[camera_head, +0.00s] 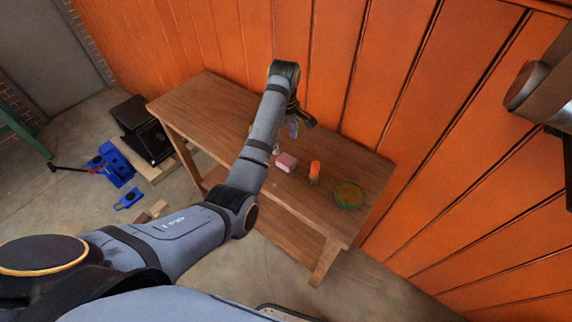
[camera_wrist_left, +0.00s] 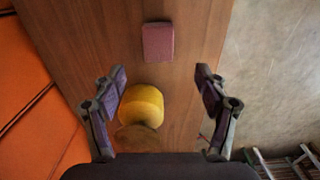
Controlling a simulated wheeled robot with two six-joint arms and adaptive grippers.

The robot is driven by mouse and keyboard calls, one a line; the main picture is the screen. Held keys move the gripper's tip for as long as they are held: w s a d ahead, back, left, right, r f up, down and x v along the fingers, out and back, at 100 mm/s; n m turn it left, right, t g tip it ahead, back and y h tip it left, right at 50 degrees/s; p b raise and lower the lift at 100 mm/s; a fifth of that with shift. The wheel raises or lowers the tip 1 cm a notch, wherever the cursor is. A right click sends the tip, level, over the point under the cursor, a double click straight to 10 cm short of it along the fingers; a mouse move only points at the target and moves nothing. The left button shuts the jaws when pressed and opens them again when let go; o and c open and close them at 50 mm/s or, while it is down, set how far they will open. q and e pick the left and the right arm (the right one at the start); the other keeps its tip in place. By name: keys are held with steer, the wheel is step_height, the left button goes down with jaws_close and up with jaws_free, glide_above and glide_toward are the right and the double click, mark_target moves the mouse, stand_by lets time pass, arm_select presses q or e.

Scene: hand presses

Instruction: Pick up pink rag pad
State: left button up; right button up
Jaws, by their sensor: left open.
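The pink rag pad (camera_head: 286,162) lies flat on the wooden table, just right of my left forearm in the head view. In the left wrist view the pad (camera_wrist_left: 158,42) is a small pink rectangle at the top middle, beyond the fingertips. My left gripper (camera_wrist_left: 160,88) is open and empty above the table. A yellow round object (camera_wrist_left: 142,105) shows between its spread fingers, below the pad in the picture; I cannot tell its height against them. In the head view the left gripper (camera_head: 298,122) is dark and partly hidden by its wrist.
The wooden table (camera_head: 335,152) stands against an orange plank wall (camera_head: 410,100). An orange-topped item (camera_head: 314,170) and a green-rimmed bowl (camera_head: 348,195) stand right of the pad. Blue parts (camera_head: 118,165) and a black case (camera_head: 148,138) are left of the table.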

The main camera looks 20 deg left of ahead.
arm_select(q)
glide_above(286, 159)
step_height(286, 159, down, 4)
steer(key=shift+a+f, duration=0.1)
steer(key=shift+a, duration=0.05)
steer(key=f, duration=0.2)
steer(key=f+p, duration=0.1)
steer(key=f, duration=0.1)
steer(key=shift+s+d+f, duration=0.15)
steer(key=shift+d+f, duration=0.05)
steer(key=shift+f, duration=0.35)
steer(key=c, duration=1.1)
steer(key=shift+c, duration=0.2)
arm_select(e)
steer(key=shift+f, duration=0.2)
arm_select(q)
steer(key=shift+r, duration=0.15)
arm_select(e)
steer(key=shift+r, duration=0.15)
